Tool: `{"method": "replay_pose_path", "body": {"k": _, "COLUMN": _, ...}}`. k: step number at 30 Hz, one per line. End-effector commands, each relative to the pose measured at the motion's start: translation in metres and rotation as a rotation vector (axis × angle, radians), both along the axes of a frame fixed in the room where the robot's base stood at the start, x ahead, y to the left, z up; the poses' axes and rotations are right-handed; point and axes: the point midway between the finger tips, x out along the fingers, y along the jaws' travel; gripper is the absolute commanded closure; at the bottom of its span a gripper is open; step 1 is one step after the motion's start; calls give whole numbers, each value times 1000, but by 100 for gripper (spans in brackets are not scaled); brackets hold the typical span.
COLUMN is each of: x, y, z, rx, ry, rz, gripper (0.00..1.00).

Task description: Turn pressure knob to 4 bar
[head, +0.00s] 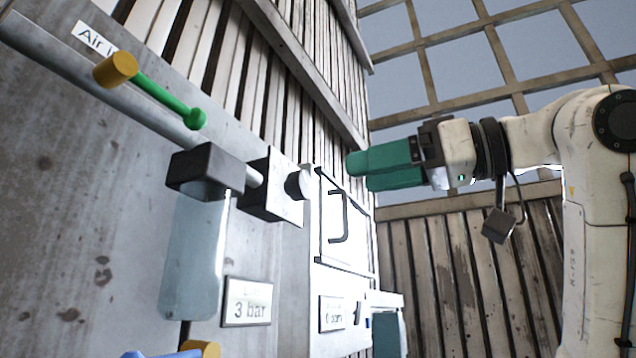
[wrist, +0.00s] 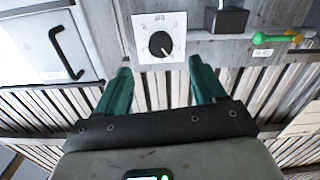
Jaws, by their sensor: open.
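The pressure knob is a round dark dial (wrist: 161,44) on a white square plate with small marks in the wrist view. Its pointer setting is too small to read for sure. In the wrist view my gripper (wrist: 160,66) is open and empty, with one finger to each side of the knob's line and the knob beyond the tips.
A panel door with a black handle (head: 338,217) is beside the knob, between it and my arm in the head view. A clear filter bowl (head: 195,250) hangs left of the regulator. A green lever (head: 165,95) with a yellow end is above. A "3 bar" label (head: 247,301) is below.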

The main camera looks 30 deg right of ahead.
Motion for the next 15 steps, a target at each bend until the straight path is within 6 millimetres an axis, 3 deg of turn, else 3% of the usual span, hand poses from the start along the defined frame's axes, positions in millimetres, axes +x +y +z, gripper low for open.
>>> {"method": "replay_pose_path", "body": {"k": 9, "x": 47, "y": 34, "z": 3, "rx": 1, "ry": 2, "rz": 2, "gripper": 30}}
{"method": "replay_pose_path", "body": {"k": 15, "x": 68, "y": 49, "z": 1, "rx": 2, "ry": 3, "rz": 1, "gripper": 30}}
